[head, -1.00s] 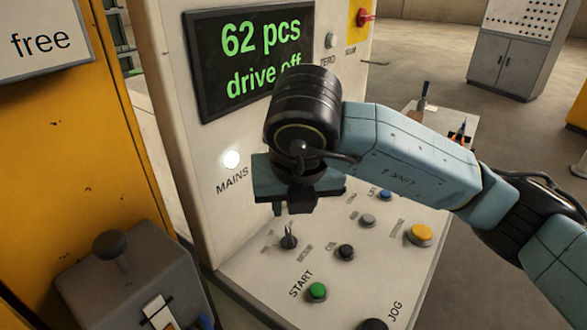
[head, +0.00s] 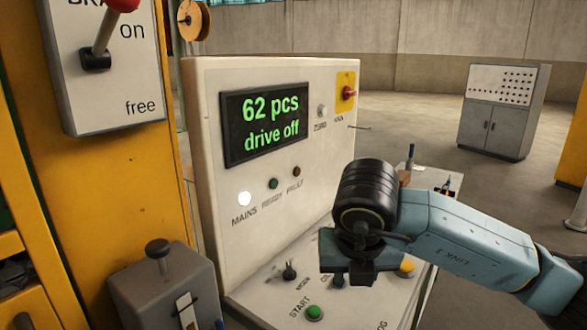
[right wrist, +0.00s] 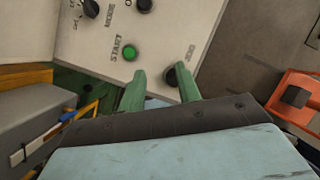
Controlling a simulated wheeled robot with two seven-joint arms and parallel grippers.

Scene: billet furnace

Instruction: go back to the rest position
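My right gripper (head: 360,276) hangs over the sloping front panel of the white control console (head: 210,150), with the arm coming in from the right. In the right wrist view its two green fingers (right wrist: 161,72) stand apart with nothing between them. The green START button (right wrist: 129,53) lies beyond the left finger, and a black button (right wrist: 172,78) shows close beside the right finger tip; contact cannot be told. In the head view the START button (head: 314,313) is below and left of the gripper. My left gripper is not in view.
The console screen (head: 265,122) reads "62 pcs" and "drive off"; the MAINS lamp (head: 245,198) is lit white. A red-knobbed lever (head: 105,30) and a grey lever box (head: 165,285) stand left. A grey cabinet (head: 501,115) stands far back on open floor.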

